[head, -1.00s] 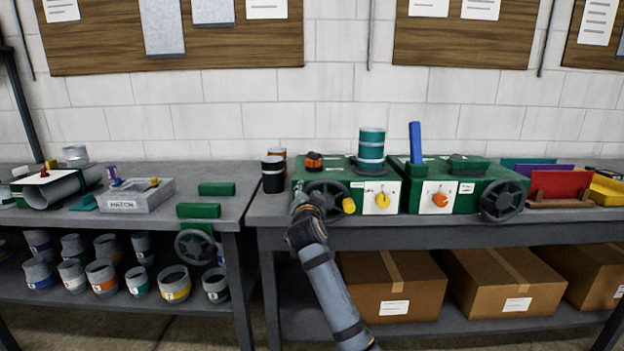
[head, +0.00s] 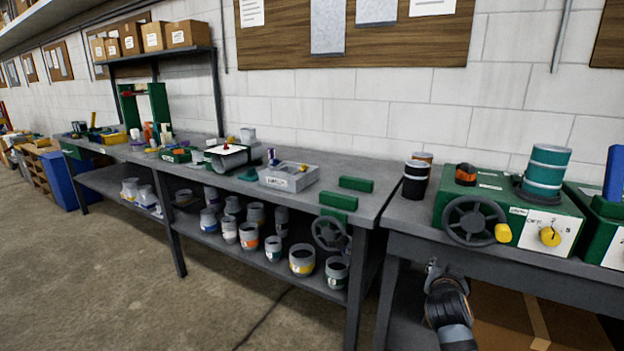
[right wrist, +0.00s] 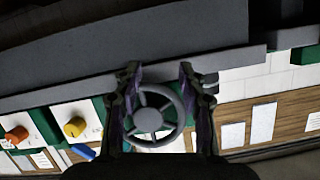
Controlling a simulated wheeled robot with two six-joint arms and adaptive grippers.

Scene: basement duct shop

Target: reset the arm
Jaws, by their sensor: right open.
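My right gripper (head: 436,268) is low at the right of the head view, in front of the right bench's front edge and below the green machine (head: 510,215). In the right wrist view its two fingers (right wrist: 157,85) are apart, with nothing between them touching. Beyond the fingers, the machine's dark handwheel (right wrist: 152,117) shows between them. In the head view the handwheel (head: 474,220) is clear of the gripper, with a yellow knob handle (head: 503,233). My left gripper is not in view.
The left bench (head: 330,217) holds green blocks (head: 356,184), a grey bin (head: 289,178) and a sheet roll (head: 228,157). Several duct collars stand on its shelf. A teal-banded can (head: 545,172) stands on the machine. Open floor (head: 110,275) lies to the left.

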